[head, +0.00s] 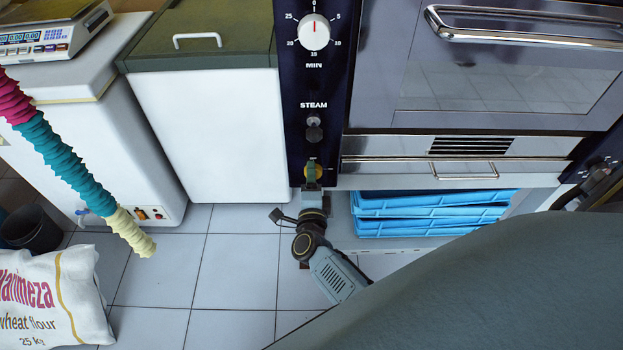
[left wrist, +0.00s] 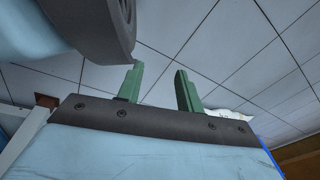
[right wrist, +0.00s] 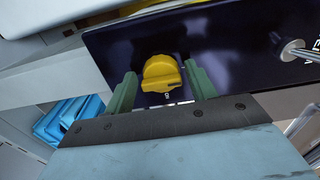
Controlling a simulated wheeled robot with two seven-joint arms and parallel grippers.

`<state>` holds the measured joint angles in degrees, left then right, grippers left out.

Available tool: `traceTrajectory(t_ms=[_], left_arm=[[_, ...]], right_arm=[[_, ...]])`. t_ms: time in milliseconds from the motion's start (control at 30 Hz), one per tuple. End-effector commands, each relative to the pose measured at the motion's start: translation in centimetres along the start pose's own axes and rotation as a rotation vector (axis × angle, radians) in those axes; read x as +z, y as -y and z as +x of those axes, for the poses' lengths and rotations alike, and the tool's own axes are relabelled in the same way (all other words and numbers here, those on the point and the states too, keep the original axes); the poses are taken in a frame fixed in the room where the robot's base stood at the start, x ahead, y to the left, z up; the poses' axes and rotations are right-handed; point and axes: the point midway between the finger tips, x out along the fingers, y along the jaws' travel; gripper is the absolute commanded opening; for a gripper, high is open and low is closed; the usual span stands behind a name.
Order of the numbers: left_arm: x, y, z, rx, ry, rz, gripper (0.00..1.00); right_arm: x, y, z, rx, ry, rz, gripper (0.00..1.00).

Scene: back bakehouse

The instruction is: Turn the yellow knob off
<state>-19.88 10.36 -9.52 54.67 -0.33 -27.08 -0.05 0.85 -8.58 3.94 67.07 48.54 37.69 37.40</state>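The yellow knob (right wrist: 161,73) is on the dark control panel, between the fingertips of my right gripper (right wrist: 160,70). Its grip ridge lies roughly crosswise in the right wrist view, and small white marks show just below it. The right gripper is open, one finger on each side of the knob, with narrow gaps visible. In the head view the knob (head: 310,170) shows at the panel's bottom, partly covered by the right gripper (head: 312,182). My left gripper (left wrist: 159,68) is open and empty above the tiled floor; I do not see it in the head view.
Above the knob are a dark steam knob (head: 314,131) and a white timer dial (head: 314,32). Blue trays (head: 430,212) are stacked under the oven (head: 500,90). A white chest (head: 212,135) stands left of the panel. A flour sack (head: 50,300) lies on the floor at left.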

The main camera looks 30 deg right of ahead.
Motion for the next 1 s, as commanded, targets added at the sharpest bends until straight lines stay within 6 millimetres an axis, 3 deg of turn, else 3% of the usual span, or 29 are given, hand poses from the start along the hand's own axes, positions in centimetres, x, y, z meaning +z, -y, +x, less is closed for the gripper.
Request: traceTrajectory(t_ms=[433,700,1000], left_arm=[[-0.1,0.0,-0.2,0.000,-0.007,0.000,0.36],[2.7,-0.2,0.3,0.005,0.015,0.012,0.36],[4.4,-0.3,0.4,0.007,0.024,0.018,0.36]], right_arm=[[0.0,0.1,-0.9,0.000,-0.001,0.003,0.63],[0.0,0.0,-6.4,0.005,0.000,0.003,0.63],[0.0,0.0,-12.0,0.002,0.000,0.002,0.63]])
